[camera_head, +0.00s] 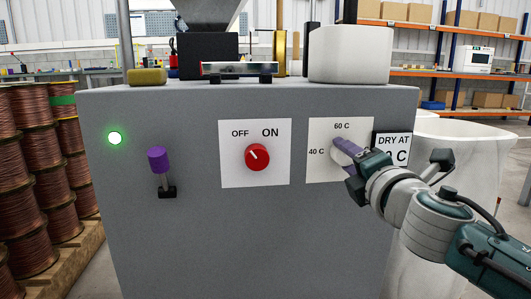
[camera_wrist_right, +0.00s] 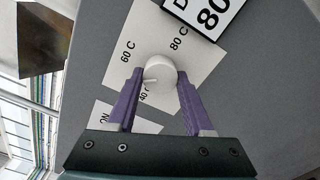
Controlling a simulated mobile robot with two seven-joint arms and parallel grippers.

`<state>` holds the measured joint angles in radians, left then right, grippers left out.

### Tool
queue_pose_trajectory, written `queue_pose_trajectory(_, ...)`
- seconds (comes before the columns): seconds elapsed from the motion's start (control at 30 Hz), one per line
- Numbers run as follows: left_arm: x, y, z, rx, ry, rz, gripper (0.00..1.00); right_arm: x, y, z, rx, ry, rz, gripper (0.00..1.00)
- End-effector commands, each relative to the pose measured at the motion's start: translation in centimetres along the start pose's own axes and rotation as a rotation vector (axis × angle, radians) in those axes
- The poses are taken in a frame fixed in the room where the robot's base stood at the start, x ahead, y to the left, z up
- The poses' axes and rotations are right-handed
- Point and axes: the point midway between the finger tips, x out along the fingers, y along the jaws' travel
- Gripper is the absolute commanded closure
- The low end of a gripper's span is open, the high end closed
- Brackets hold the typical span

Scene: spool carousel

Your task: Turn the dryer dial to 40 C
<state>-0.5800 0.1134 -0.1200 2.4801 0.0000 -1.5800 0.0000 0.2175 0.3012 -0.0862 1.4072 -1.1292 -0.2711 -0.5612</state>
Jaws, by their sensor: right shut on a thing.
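The white dryer dial (camera_head: 341,147) sits on a white plate (camera_head: 327,177) at the right of the grey cabinet front, with 40 C at its left and 60 C above. My right gripper (camera_head: 349,158) covers part of it. In the right wrist view the purple fingers of my right gripper (camera_wrist_right: 159,92) are shut on the dial (camera_wrist_right: 160,70), one at each side. The plate there shows 40 C, 60 C and 80 C. A mark on the dial's rim appears on the 40 C side; its exact aim is hard to tell. My left gripper is out of view.
A red knob (camera_head: 257,157) on an OFF/ON plate points up-left, toward OFF. A purple-capped lever (camera_head: 158,160) and a lit green lamp (camera_head: 115,138) are at left. A "DRY AT" sign (camera_head: 394,138) is half hidden; the wrist view shows 80 on it (camera_wrist_right: 213,15).

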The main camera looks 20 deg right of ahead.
Motion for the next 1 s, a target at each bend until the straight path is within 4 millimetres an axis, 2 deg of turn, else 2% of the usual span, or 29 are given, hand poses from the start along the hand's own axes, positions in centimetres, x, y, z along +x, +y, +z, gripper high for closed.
queue_pose_trajectory(0.6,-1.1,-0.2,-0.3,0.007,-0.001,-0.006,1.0,0.0,0.0,0.1,-0.583,0.0,0.0,1.0)
queue_pose_trajectory(1.0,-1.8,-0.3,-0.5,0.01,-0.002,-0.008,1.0,0.0,0.0,0.2,-0.861,-0.001,0.001,1.0)
